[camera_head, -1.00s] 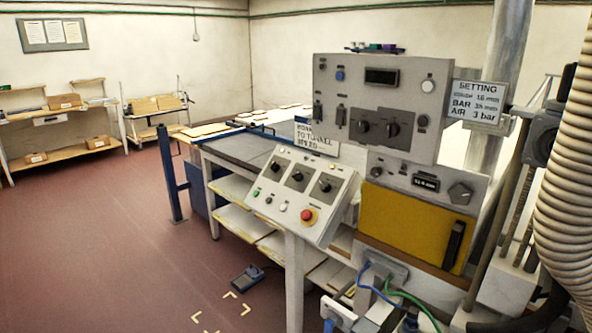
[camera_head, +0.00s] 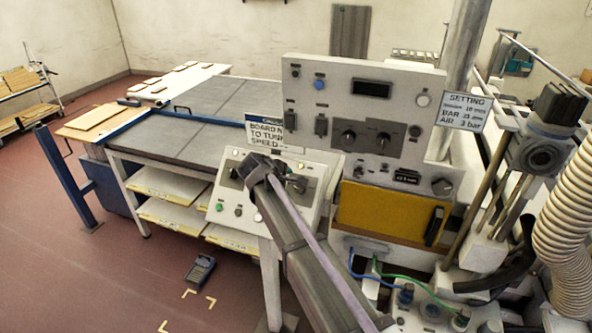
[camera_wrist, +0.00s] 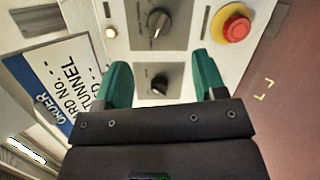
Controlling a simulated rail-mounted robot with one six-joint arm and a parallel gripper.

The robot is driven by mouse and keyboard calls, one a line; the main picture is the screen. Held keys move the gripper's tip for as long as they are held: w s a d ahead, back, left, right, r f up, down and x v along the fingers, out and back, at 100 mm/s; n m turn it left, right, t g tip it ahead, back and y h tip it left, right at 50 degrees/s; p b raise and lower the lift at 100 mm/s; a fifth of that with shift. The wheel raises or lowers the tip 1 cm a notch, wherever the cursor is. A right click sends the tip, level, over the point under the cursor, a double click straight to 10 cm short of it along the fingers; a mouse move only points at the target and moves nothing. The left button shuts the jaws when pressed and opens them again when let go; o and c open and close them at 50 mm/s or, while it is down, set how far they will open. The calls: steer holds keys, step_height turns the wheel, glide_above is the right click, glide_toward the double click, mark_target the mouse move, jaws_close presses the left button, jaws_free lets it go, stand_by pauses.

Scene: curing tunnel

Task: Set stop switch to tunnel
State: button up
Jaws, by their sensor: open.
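The sloped grey console (camera_head: 222,200) carries a row of black rotary knobs. My arm covers its middle, and my gripper (camera_head: 285,178) is over the knob row. In the wrist view my gripper (camera_wrist: 160,66) is open, with a green finger on each side of a black knob (camera_wrist: 158,86). I cannot tell whether the fingers touch it. A second black knob (camera_wrist: 158,24) lies beyond. The red stop button (camera_wrist: 234,24) with its yellow collar is at upper right there; my arm hides it in the head view. The knob labels are too small to read.
A sign with a blue header (camera_wrist: 52,88) stands close by the console at left in the wrist view. The upright control panel (camera_head: 300,80) and yellow-fronted unit (camera_head: 385,210) rise behind. A corrugated hose (camera_head: 565,210) is at far right. Floor at left is open.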

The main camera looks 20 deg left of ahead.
mark_target(297, 188)
steer(key=b+x, duration=0.2)
steer(key=x, duration=0.1)
steer(key=b+x, duration=0.3)
steer(key=x, duration=0.1)
steer(key=a+b+x, duration=0.1)
steer(key=b+x, duration=0.2)
steer(key=shift+w+d+f, duration=0.15)
steer(key=shift+w+f, duration=0.15)
steer(key=shift+r, duration=0.1)
steer(key=c, duration=0.9)
